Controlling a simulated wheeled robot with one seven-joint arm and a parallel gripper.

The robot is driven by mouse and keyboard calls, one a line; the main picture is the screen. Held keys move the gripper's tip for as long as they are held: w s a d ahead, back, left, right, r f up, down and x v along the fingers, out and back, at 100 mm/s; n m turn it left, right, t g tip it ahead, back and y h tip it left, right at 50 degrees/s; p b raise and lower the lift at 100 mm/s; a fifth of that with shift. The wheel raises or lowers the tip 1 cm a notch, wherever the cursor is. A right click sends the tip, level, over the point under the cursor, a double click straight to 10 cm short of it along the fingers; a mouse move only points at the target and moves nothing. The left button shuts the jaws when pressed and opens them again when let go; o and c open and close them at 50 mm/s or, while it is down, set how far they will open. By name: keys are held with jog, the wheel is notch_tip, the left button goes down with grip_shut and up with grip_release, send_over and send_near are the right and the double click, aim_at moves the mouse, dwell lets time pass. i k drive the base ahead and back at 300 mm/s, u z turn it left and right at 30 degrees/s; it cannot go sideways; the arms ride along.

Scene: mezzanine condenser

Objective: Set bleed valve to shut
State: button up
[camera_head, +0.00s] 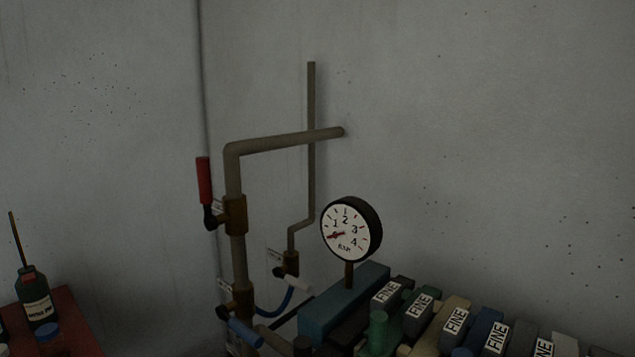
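Three lever valves show on the pipework, and their small white tags are too small to read, so I cannot tell which is the bleed valve. A valve with a red lever (204,180) sits on the thick upright pipe; its lever points straight up, along the pipe. A smaller brass valve (291,263) on the thin pipe has a pale grey lever (298,283) pointing right and slightly down. A lower valve (243,297) has a blue lever (245,332) slanting down to the right. My gripper is not in view.
A round gauge (346,230) stands on a teal block (340,302), right of the valves. Several blocks tagged FINE (456,321) fill the lower right. A dark bottle (37,298) stands on a red surface (75,325) at lower left. Grey walls (480,120) close the corner behind.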

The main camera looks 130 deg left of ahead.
aim_at(202, 163)
jog(key=u, duration=4.75)
jog(key=i, duration=0.5)
jog(key=k, duration=0.5)
jog(key=u, duration=0.95)
jog(key=i, duration=0.8)
jog(key=z, duration=0.9)
